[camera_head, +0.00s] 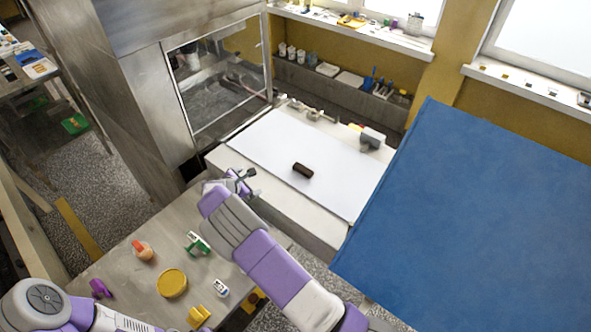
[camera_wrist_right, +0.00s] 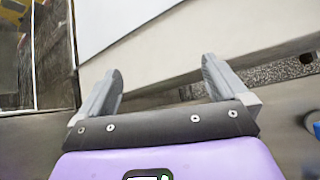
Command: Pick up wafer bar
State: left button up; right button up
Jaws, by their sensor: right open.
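The wafer bar (camera_head: 303,170) is a small dark brown block lying on the white belt surface (camera_head: 270,150) in the head view. My right gripper (camera_head: 246,178) is at the near left edge of that surface, to the left of the bar and apart from it. In the right wrist view my right gripper (camera_wrist_right: 162,80) has its two grey fingers spread with nothing between them. The bar does not show in the right wrist view. My left arm shows at the bottom left of the head view, but I cannot make out its gripper.
A metal machine housing (camera_head: 150,80) with a clear window stands left of the belt. A large blue panel (camera_head: 480,220) fills the right. A grey table (camera_head: 125,270) in front holds a yellow lid (camera_head: 172,283) and several small items. The belt around the bar is clear.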

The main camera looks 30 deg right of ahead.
aim_at(304, 168)
jog(key=s+d+n+h, duration=0.1)
jog(key=d, duration=0.4)
jog(key=d+f+n+h, duration=0.1)
jog(key=d+h, duration=0.1)
jog(key=d, duration=0.4)
jog(key=s+d+g+h, duration=0.1)
jog(key=d+h, duration=0.1)
jog(key=d, duration=0.4)
jog(key=shift+s+d+f+n+p, duration=0.15)
jog(key=shift+s+f+n+p, duration=0.15)
jog(key=shift+s+n+p, duration=0.1)
jog(key=shift+a+f+p+x, duration=0.1)
jog(key=shift+f+x, duration=0.05)
jog(key=shift+x, duration=0.75)
jog(key=shift+a+f+p+x, duration=0.1)
jog(key=shift+x, duration=0.8)
jog(key=shift+a+f+p+x, duration=0.1)
jog(key=shift+f+x, duration=0.05)
jog(key=shift+x, duration=0.75)
jog(key=shift+w+d, duration=0.1)
jog(key=shift+w, duration=0.05)
jog(key=c, duration=0.4)
